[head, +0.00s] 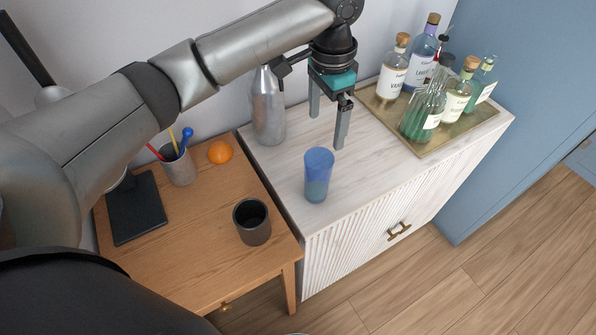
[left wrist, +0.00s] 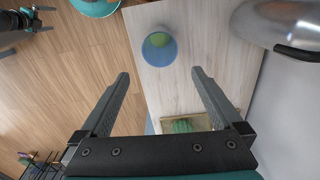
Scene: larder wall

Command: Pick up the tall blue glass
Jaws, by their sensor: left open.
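The tall blue glass (head: 318,175) stands upright on the pale wooden cabinet top (head: 285,165), near its front left corner. In the left wrist view the glass (left wrist: 159,48) shows from above, beyond the fingertips and between their lines. My left gripper (head: 328,132) is open and empty above the cabinet, behind the glass in the head view and apart from it. Its two fingers also show spread in the left wrist view (left wrist: 160,78). My right gripper is not clearly seen in the head view.
A silver bottle (head: 268,108) stands left of my left gripper. A brass tray (head: 440,140) with several bottles is at the right. A lower wooden table (head: 195,225) holds a dark cup (head: 252,222), an orange (head: 220,152) and a pen cup (head: 178,166).

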